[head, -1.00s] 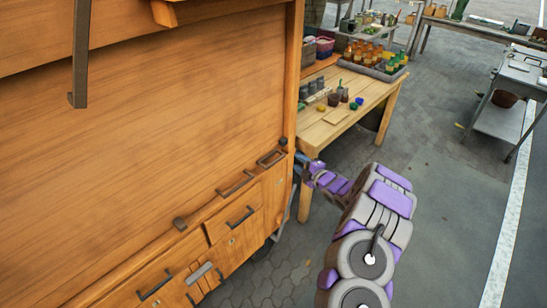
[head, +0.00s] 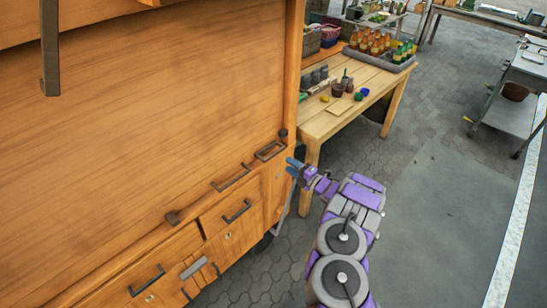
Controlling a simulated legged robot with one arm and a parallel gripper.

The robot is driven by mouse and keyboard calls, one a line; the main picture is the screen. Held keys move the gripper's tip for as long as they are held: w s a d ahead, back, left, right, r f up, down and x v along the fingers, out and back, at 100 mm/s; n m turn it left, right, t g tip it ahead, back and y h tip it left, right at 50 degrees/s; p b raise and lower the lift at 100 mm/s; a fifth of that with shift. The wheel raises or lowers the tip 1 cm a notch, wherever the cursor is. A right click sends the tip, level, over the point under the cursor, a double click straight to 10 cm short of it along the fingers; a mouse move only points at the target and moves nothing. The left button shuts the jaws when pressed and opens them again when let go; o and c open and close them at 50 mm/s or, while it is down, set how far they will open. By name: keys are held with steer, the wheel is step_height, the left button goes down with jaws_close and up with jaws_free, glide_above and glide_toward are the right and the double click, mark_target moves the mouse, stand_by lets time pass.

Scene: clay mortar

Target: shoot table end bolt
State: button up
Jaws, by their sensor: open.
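The large wooden cabinet (head: 160,130) fills the left of the view. Its right end faces a light wooden table (head: 335,122). I cannot tell for sure which fitting is the bolt. My gripper (head: 291,167) is open and seems empty. Its blue-grey fingers point left at the cabinet's right corner, just below and right of the loop. I cannot tell whether they touch the wood.
A dark round knob (head: 283,133) sits on the corner post above the loop. A tray of bottles (head: 381,48) and several small pots stand on the table. A grey metal cart (head: 515,95) stands at right. Paved floor is clear between.

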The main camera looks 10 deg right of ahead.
mark_target(275, 155)
steer(key=b+x, duration=0.2)
steer(key=x, duration=0.8)
steer(key=shift+a+b, duration=0.1)
steer(key=shift+b, duration=0.3)
steer(key=shift+w+d, duration=0.1)
steer(key=shift+d, duration=0.25)
steer(key=shift+c, duration=0.2)
steer(key=shift+a, duration=0.25)
steer(key=c, duration=0.6)
jaws_close()
